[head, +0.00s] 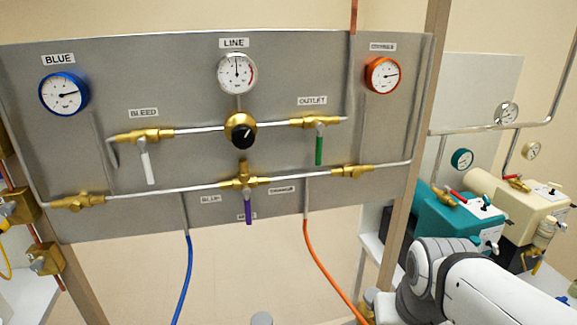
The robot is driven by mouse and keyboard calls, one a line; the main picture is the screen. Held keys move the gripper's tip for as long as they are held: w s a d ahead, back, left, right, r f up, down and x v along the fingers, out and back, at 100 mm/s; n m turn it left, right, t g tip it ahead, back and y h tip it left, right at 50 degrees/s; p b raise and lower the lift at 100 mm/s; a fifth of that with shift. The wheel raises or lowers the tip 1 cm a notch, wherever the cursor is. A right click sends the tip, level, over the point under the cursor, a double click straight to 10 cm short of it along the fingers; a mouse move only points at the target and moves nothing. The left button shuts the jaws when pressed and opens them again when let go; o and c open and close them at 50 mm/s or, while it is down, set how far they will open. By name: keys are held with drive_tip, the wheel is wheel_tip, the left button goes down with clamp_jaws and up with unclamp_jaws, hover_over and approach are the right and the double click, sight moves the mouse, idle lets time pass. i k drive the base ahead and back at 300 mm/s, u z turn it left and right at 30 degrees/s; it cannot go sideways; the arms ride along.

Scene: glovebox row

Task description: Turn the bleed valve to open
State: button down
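The bleed valve (145,135) is a brass body on the upper left pipe of the grey panel, under the BLEED label (143,113). Its white lever (149,166) hangs nearly straight down, across the roughly level pipe. Part of my white and grey arm shows at the lower right, well away from the valve. My gripper cannot be made out in the head view. Nothing touches the lever.
The panel (330,65) also holds a black knob (241,130), the outlet valve's green lever (319,150), a purple lever (249,211) and gauges. Blue (187,270) and orange (322,265) hoses hang below. Teal (455,225) and cream (520,205) equipment stands at right.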

sight(142, 142)
drive_tip(key=u, duration=1.05)
drive_tip(key=k, duration=0.85)
drive_tip(key=u, duration=0.3)
drive_tip(key=i, duration=1)
